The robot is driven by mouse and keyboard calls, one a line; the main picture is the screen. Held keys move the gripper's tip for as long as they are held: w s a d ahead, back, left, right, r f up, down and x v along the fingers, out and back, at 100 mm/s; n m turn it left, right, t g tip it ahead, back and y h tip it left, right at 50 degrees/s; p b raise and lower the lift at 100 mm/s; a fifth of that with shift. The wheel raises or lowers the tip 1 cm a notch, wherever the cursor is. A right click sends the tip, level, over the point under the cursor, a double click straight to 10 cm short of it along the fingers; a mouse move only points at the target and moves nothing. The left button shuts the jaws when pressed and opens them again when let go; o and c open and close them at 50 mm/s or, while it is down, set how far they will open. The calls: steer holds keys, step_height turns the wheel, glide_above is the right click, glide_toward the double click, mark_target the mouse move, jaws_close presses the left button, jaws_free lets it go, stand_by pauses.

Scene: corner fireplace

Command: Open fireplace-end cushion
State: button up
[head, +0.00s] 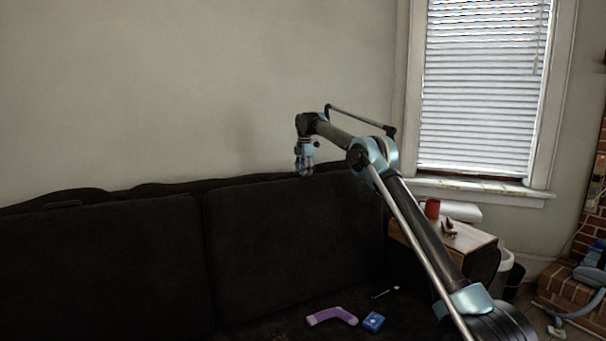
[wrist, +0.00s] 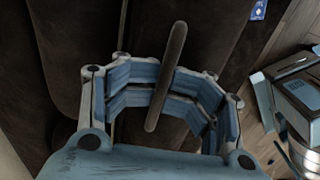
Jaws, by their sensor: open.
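The dark brown sofa has two back cushions. The right one (head: 290,245), nearer the brick fireplace, stands upright against the sofa back. My gripper (head: 304,170) is at the top edge of this cushion, pointing down. In the wrist view my gripper (wrist: 170,95) is open, with its blue-padded fingers spread. A slim dark brown bar-like handle (wrist: 174,60) lies between the fingers, with a gap visible on both sides. The head view does not show this handle clearly. The left cushion (head: 105,255) has a similar dark handle (head: 62,205) on its top edge.
A purple bent object (head: 332,316) and a blue box (head: 373,321) lie on the seat. A wooden side table (head: 470,238) with a red cup (head: 432,208) stands right of the sofa. The brick fireplace (head: 580,285) is at far right. The wall above the sofa is bare.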

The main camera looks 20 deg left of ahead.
steer(key=shift+s+d+r, duration=0.15)
steer(key=shift+d+r, duration=0.25)
steer(key=shift+r, duration=0.3)
steer(key=shift+o, duration=0.5)
